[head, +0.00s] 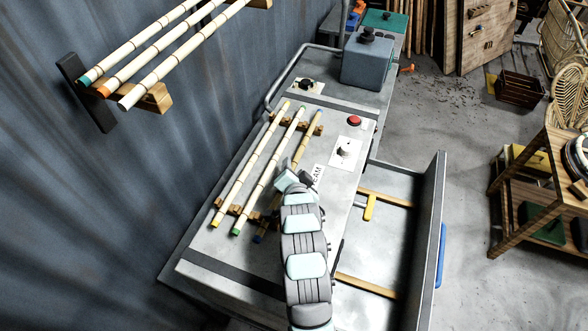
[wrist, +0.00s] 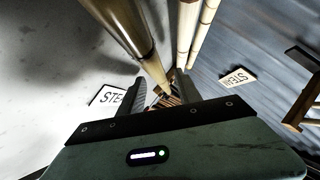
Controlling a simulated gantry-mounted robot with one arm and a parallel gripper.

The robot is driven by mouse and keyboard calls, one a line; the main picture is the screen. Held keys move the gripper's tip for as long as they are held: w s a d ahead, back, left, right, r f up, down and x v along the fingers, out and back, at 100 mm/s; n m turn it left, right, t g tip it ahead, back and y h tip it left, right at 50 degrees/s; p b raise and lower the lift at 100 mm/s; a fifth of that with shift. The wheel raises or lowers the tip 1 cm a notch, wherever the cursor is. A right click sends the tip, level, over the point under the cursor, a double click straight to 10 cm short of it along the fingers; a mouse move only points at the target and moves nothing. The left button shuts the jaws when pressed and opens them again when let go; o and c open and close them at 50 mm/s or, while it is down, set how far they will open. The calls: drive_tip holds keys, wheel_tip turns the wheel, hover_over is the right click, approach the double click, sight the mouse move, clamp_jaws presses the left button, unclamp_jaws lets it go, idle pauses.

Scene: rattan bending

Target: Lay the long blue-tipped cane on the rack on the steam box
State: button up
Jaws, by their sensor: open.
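The long blue-tipped cane (head: 303,143) lies across the notched wooden rack (head: 312,129) on top of the steam box (head: 206,249), rightmost of three canes there. Its blue ends show at both sides, and my arm hides part of its middle. My gripper (head: 296,180) is low over the box at this cane. In the wrist view, my gripper (wrist: 160,92) has its fingers apart, with the near cane (wrist: 130,35) running down between or just above them. I cannot tell if a finger touches it.
A yellow-tipped cane (head: 252,162) and a green-tipped cane (head: 270,170) lie to the left on the rack. Several canes rest on wall brackets (head: 155,98) at upper left. A red button (head: 354,121) and a dial (head: 344,151) are on the box's right. An open drawer-like bay (head: 385,245) lies right.

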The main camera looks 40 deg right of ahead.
drive_tip(key=shift+r, duration=0.1)
drive_tip(key=shift+s+r, duration=0.1)
drive_tip(key=shift+s+a, duration=0.25)
drive_tip(key=v, duration=0.4)
drive_tip(key=p+v, duration=0.1)
drive_tip(key=v, duration=0.4)
drive_tip(key=shift+r, duration=0.45)
drive_tip(key=s+a+p, duration=0.1)
drive_tip(key=p, duration=0.2)
drive_tip(key=shift+s+r+p, duration=0.15)
drive_tip(key=shift+s+p, duration=0.05)
drive_tip(key=shift+p, duration=0.2)
drive_tip(key=shift+a, duration=0.1)
